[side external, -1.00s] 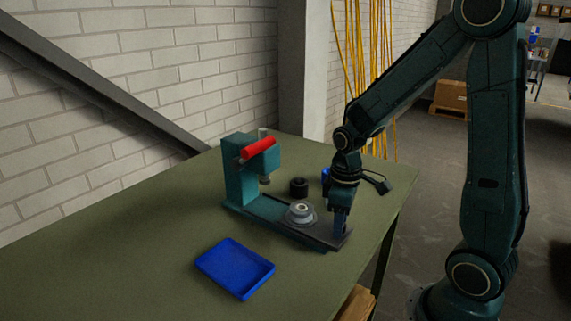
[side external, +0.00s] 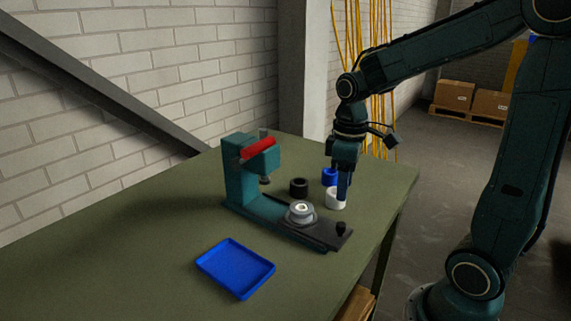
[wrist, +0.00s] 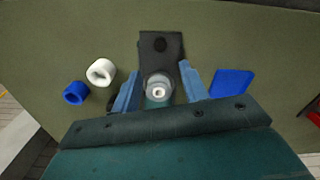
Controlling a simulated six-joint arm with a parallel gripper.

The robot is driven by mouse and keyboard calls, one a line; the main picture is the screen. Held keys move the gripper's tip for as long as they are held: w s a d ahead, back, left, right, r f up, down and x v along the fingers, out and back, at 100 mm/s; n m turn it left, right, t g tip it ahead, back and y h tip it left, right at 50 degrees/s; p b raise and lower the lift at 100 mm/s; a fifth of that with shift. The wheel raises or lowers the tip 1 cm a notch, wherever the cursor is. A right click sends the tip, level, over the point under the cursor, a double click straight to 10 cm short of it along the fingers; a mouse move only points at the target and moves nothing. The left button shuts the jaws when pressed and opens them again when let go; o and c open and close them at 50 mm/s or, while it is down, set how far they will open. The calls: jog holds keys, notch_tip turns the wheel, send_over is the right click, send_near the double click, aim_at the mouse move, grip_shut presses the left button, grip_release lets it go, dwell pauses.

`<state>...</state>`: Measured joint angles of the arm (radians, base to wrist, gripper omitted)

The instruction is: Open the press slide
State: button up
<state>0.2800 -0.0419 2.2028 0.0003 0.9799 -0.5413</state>
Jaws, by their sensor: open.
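The teal press (side external: 240,185) with a red handle (side external: 257,148) stands on the table. A grey round holder with a pale centre (side external: 300,212) sits on the slide, clear of the press head. My gripper (side external: 343,194) is raised above the slide end, apart from the knob. In the wrist view its fingers (wrist: 159,72) are spread, with nothing between them held.
A white ring (side external: 334,198), partly hidden by my gripper, a blue ring (side external: 329,175) and a black ring (side external: 299,187) stand behind the slide. A blue tray (side external: 235,268) lies in front of the press.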

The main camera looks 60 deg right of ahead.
jog(key=shift+r, duration=1.9)
jog(key=s+a+r+m+t, duration=0.3)
jog(key=s+a+t, duration=0.2)
jog(key=s+a, duration=0.3)
jog(key=shift+s+t, duration=0.3)
jog(key=shift+s, duration=0.7)
